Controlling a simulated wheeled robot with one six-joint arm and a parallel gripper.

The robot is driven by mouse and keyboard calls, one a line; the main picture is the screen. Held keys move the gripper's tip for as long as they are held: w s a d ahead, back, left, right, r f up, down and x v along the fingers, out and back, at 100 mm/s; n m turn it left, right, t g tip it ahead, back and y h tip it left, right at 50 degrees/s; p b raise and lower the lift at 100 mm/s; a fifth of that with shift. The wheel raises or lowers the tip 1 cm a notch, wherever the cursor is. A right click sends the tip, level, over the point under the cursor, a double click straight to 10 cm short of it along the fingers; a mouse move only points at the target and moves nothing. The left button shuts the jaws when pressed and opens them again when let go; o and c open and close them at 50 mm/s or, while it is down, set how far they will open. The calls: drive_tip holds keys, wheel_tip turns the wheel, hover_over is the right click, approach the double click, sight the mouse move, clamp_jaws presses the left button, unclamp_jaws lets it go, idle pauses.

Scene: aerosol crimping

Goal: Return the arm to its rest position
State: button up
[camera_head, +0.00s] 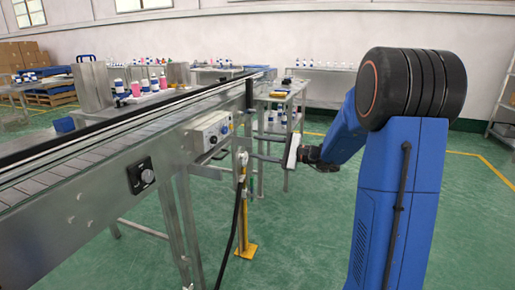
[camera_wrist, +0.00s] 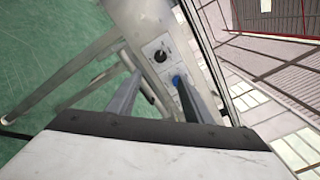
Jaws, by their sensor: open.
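My blue arm (camera_head: 400,190) stands at the right of the head view, bent at its large black joint, with its forearm reaching left. My gripper (camera_head: 250,148) points left toward the conveyor's side, near the grey control box (camera_head: 210,132). In the wrist view the two fingers of my gripper (camera_wrist: 155,85) are spread apart with nothing between them. Beyond them the control box shows a black knob (camera_wrist: 161,56). I cannot tell the exact gap between the fingertips and the box.
The metal conveyor (camera_head: 90,165) runs from the left front to the back. A yellow-based post (camera_head: 241,200) stands near my gripper. A table with bottles (camera_head: 285,95) is behind it. Green floor (camera_head: 310,230) is open between the conveyor and my arm.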

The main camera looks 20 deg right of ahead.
drive_tip(key=s+a+f+n+g+h, duration=0.2)
drive_tip(key=s+a+n+g, duration=0.2)
drive_tip(key=s+a, duration=0.55)
drive_tip(key=s+a+f+n+g+h, duration=0.2)
drive_tip(key=s+a+n+g, duration=0.3)
drive_tip(key=s, duration=0.9)
drive_tip(key=s+d+f+n+t+h, duration=0.1)
drive_tip(key=s+d+f+n+h, duration=0.1)
drive_tip(key=s, duration=0.7)
drive_tip(key=s+d+f+n+h, duration=0.3)
drive_tip(key=s+d+n+h, duration=0.2)
drive_tip(key=s+d+h, duration=0.2)
drive_tip(key=shift+s+d+t, duration=0.4)
drive_tip(key=shift+s+d, duration=0.05)
drive_tip(key=shift+s, duration=0.8)
drive_tip(key=shift+f, duration=0.1)
